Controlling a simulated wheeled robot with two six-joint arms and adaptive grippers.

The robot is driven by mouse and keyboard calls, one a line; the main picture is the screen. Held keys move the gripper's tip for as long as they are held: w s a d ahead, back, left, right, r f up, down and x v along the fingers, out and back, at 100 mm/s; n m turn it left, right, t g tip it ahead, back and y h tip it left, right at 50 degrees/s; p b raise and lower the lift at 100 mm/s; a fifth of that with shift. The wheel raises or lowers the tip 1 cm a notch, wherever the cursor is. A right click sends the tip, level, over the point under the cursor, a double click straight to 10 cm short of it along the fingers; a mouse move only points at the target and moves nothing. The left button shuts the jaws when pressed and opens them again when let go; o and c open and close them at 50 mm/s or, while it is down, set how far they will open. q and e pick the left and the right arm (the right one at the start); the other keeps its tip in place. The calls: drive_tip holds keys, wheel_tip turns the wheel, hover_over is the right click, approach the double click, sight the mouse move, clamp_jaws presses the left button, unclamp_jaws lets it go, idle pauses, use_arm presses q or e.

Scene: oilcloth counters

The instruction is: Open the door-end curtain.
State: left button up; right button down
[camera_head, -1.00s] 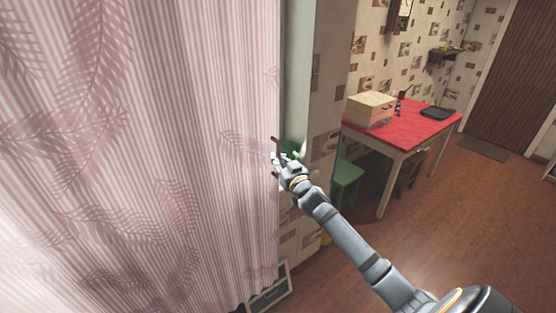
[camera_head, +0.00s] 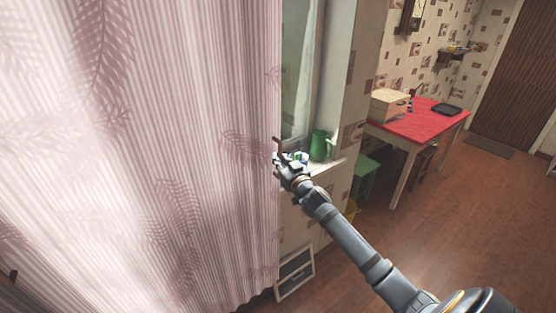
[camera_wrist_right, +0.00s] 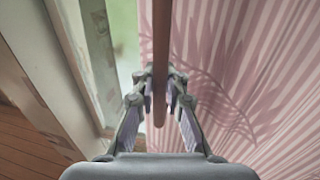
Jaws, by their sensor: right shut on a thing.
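The pink striped curtain with fern prints (camera_head: 150,140) hangs across the left half of the head view and fills the right of the wrist view (camera_wrist_right: 240,70). My right gripper (camera_head: 281,163) is at its right edge. In the wrist view its fingers (camera_wrist_right: 160,92) are closed around a thin brown rod (camera_wrist_right: 161,40), which runs upright along the curtain's edge. The rod's upper end shows in the head view (camera_head: 277,146). To the right of the curtain, a strip of window (camera_head: 299,80) is uncovered. My left gripper is not in view.
A green jug (camera_head: 319,145) stands on the windowsill beside my right gripper. A white-framed panel (camera_head: 294,273) is low by the curtain. A red table (camera_head: 425,122) with a box (camera_head: 389,105) and a green stool (camera_head: 364,178) stand right. The floor in front is clear.

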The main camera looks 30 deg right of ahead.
drive_tip(key=shift+d+f, duration=0.15)
drive_tip(key=shift+f, duration=0.2)
drive_tip(key=c, duration=1.7)
unclamp_jaws()
drive_tip(key=shift+c, duration=0.2)
drive_tip(key=shift+o, duration=0.3)
drive_tip(key=shift+s+d+r, duration=0.1)
drive_tip(key=shift+s+r, duration=0.1)
drive_tip(key=s+a, duration=0.1)
drive_tip(key=s, duration=1.1)
drive_tip(key=shift+a, duration=0.2)
